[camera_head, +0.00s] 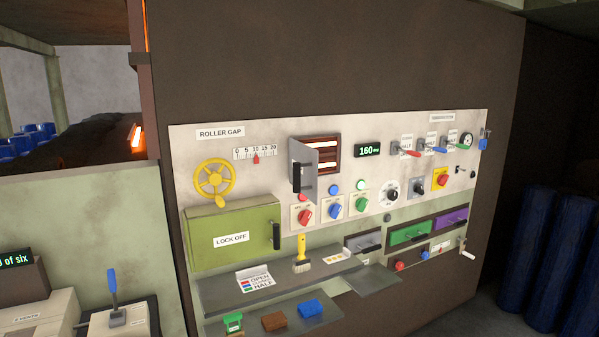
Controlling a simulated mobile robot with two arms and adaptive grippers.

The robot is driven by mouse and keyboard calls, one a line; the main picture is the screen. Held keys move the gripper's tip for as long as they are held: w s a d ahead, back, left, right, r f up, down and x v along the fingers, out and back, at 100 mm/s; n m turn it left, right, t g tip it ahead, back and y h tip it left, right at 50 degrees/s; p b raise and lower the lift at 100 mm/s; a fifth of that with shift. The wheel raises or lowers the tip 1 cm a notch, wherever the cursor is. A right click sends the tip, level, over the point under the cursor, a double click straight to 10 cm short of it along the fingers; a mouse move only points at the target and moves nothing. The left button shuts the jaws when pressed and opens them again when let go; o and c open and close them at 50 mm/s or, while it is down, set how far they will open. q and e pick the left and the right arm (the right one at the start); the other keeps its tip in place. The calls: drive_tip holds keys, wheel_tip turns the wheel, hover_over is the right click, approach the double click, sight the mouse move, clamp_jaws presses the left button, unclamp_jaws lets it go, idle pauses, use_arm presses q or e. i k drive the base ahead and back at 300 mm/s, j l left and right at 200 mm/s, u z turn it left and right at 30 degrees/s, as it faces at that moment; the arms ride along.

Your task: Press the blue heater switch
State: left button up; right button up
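A light control panel (280,165) is fixed to the dark brown wall. A blue switch knob (335,211) sits on a cream plate in its middle, between a red switch knob (304,217) and a green switch knob (361,204). A round blue lamp or button (333,189) is just above the blue knob. The small labels on these plates are too small to read, so I cannot tell which blue part is called the heater switch. Neither of my grippers is in view.
A half-open metal flap (304,168) with a black handle stands out above the knobs, beside a glowing window (322,155). A grey shelf (220,294) juts out below with a yellow brush (301,255). A green lock-off box (228,240) is at left. Blue drums (545,255) stand at right.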

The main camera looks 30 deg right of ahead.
sight(334, 210)
drive_tip(key=i+l, duration=0.25)
drive_tip(key=i, duration=0.15)
drive_tip(key=i+l+z, duration=0.15)
drive_tip(key=i+l, duration=0.15)
drive_tip(key=i, duration=0.15)
drive_tip(key=i+l, duration=0.2)
drive_tip(key=i, duration=0.25)
drive_tip(key=k+z, duration=0.05)
